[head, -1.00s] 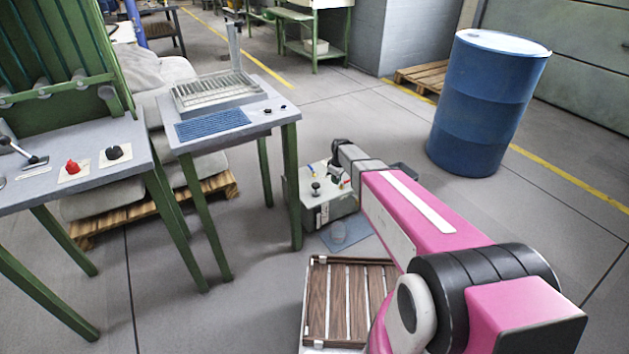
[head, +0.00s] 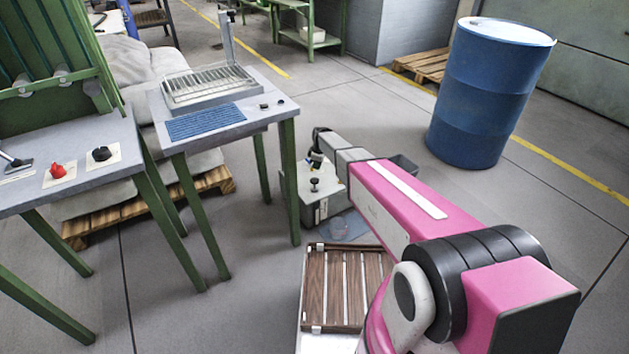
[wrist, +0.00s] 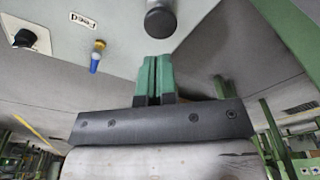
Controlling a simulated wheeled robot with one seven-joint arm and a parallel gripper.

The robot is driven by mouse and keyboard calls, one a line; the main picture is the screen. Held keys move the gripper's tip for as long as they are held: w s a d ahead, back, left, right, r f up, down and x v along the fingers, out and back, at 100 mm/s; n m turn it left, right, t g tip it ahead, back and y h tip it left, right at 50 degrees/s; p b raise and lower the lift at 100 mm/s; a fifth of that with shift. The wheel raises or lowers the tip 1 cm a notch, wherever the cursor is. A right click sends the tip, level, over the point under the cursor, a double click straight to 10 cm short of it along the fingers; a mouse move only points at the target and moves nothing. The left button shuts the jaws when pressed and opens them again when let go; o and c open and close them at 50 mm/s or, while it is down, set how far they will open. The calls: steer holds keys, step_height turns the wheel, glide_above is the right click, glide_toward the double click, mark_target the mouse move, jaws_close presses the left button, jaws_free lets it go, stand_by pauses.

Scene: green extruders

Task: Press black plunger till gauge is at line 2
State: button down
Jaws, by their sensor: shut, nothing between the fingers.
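The grey extruder box (head: 306,208) stands low on the floor in the head view, with a black knob on a stem (head: 314,184) on its top. In the wrist view, a dark rounded plunger end (wrist: 160,21) on a grey shaft shows at the top edge, just beyond my fingertips. A gap seems to show, but I cannot tell if they touch. My gripper (wrist: 153,62) has green fingers, pressed together and empty. In the head view my wrist hides much of the gripper. The gauge and its lines cannot be made out.
In the wrist view a black knob (wrist: 25,38), a "feed" label (wrist: 83,20) and a yellow-and-blue part (wrist: 96,57) are on the panel. A slatted wooden crate (head: 345,290) is in front of the box, a green-legged table (head: 215,125) left, a blue drum (head: 485,95) right.

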mark_target(315, 179)
steer(key=shift+f, duration=0.15)
steer(key=f, duration=0.5)
steer(key=shift+w+a+f, duration=0.1)
steer(key=shift+a+f, duration=0.2)
steer(key=shift+f, duration=0.55)
steer(key=shift+f, duration=0.1)
